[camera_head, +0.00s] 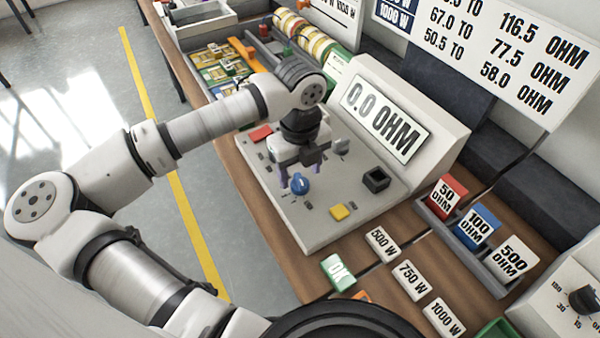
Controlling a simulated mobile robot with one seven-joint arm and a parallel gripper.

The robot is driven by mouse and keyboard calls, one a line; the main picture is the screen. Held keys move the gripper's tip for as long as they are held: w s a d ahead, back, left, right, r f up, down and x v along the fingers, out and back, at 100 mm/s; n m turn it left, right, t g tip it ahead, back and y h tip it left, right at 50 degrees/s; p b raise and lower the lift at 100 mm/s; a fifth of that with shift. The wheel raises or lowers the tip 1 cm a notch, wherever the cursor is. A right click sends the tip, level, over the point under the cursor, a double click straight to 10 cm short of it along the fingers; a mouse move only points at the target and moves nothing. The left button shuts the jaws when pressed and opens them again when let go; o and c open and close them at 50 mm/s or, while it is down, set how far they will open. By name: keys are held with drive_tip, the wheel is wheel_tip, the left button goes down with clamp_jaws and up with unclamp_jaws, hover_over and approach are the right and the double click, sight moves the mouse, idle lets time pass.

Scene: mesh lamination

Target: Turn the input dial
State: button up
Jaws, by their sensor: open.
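A white sloped control console (320,225) stands on the wooden bench, with a display (384,117) reading 0.0 OHM. On its panel is a blue dial (299,184), and a grey knob (342,147) sits farther back to the right. Which one is the input dial is not labelled legibly. My gripper (299,176) points down over the blue dial, with its fingers parted to either side of it. The fingers look very near the dial; I cannot tell whether they touch it. The gripper is open.
The panel also has a red button (260,133), a yellow button (340,212) and a black square socket (376,180). A rack holds red (447,195), blue (478,227) and white (512,259) ohm blocks at right. Wattage tags (409,280) lie in front.

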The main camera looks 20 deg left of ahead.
sight(300, 178)
drive_tip(key=shift+f, duration=1.55)
drive_tip(key=c, duration=1)
